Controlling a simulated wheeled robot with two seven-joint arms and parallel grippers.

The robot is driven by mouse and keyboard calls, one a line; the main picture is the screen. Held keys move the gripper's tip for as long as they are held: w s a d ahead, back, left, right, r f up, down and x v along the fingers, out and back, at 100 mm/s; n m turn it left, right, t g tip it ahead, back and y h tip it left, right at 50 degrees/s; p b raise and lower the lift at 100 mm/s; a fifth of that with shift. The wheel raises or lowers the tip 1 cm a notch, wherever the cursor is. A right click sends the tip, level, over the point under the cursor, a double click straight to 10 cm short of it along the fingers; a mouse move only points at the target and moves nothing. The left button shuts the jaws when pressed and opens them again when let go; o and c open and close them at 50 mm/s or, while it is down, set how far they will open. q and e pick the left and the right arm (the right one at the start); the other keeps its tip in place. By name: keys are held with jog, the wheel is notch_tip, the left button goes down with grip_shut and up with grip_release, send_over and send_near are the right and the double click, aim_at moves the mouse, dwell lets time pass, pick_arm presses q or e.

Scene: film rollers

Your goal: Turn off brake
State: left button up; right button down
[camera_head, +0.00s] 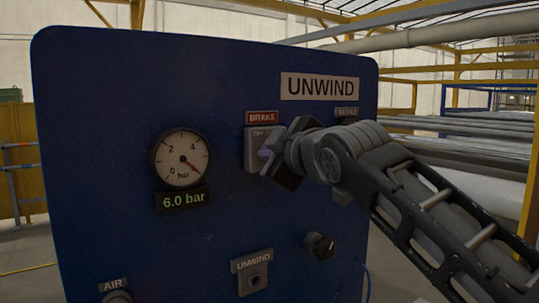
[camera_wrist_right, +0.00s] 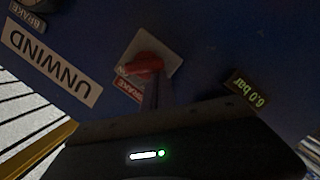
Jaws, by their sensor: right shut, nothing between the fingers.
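The brake switch is a grey plate (camera_head: 253,150) under a red BRAKE label (camera_head: 262,117) on the blue panel; ON is readable at its top left. In the right wrist view, upside down, a red knob (camera_wrist_right: 145,64) sits on the grey plate (camera_wrist_right: 160,45). My right gripper (camera_head: 268,157) is in front of the plate and hides the knob in the head view. Its shut fingers (camera_wrist_right: 156,92) also show in the wrist view, pointing at the knob with nothing between them. I cannot tell whether they touch it. My left gripper is not in view.
The blue panel (camera_head: 90,140) also carries a pressure gauge (camera_head: 181,158), a 6.0 bar display (camera_head: 182,198), a black knob (camera_head: 320,246), a lower UNWIND switch (camera_head: 253,282) and an AIR control (camera_head: 115,297). Long rollers (camera_head: 460,150) lie behind at right.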

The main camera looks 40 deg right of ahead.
jog(key=shift+f+n+b, duration=0.25)
jog(key=shift+n+b, duration=0.15)
jog(key=shift+b, duration=0.15)
jog(key=f+n+b, duration=0.1)
jog(key=n+b, duration=0.1)
jog(key=b, duration=0.1)
jog(key=shift+f+t+h, duration=0.15)
jog(key=shift+t+h, duration=0.15)
jog(key=shift+h, duration=0.1)
jog(key=n+b, duration=0.2)
jog(key=shift+d+f+n+t, duration=0.1)
jog(key=shift+f+n+t, duration=0.2)
jog(key=shift+f, duration=0.1)
jog(key=n, duration=0.1)
jog(key=n+b, duration=0.1)
jog(key=shift+d+f+n+t+h+b, duration=0.25)
jog(key=shift+n+t+h+b, duration=0.05)
jog(key=shift+n+b, duration=0.1)
jog(key=n, duration=0.2)
jog(key=d+n+t, duration=0.1)
jog(key=n, duration=0.2)
jog(key=d+f+n, duration=0.1)
jog(key=n, duration=0.1)
jog(key=shift+t+b, duration=0.35)
jog(key=shift+t, duration=0.05)
jog(key=shift+d, duration=0.1)
